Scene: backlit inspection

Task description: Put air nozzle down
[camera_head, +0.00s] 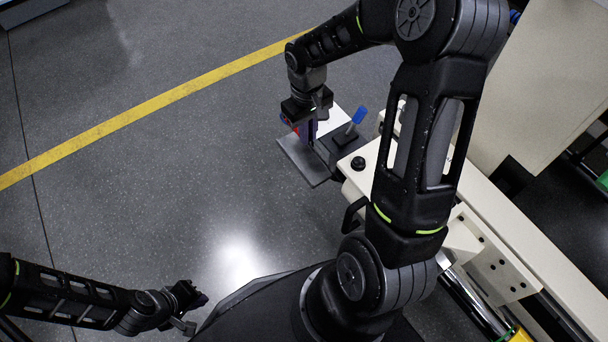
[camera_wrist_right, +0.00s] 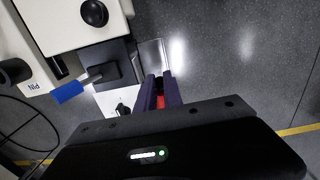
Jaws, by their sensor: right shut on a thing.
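My right gripper (camera_head: 308,132) is at the end of the workbench, over a flat grey plate (camera_head: 300,158). In the right wrist view its two dark fingers (camera_wrist_right: 160,90) are closed around a small red part (camera_wrist_right: 160,102), which looks like the air nozzle. The fingers hide most of it, and I cannot tell whether it touches anything below. The plate also shows in the wrist view (camera_wrist_right: 152,54), just beyond the fingertips. My left gripper (camera_head: 193,311) is empty and open, low at the left over bare floor.
The cream machine frame (camera_head: 490,215) carries a black knob (camera_head: 358,163). The grey floor (camera_head: 150,180) with a yellow line is clear.

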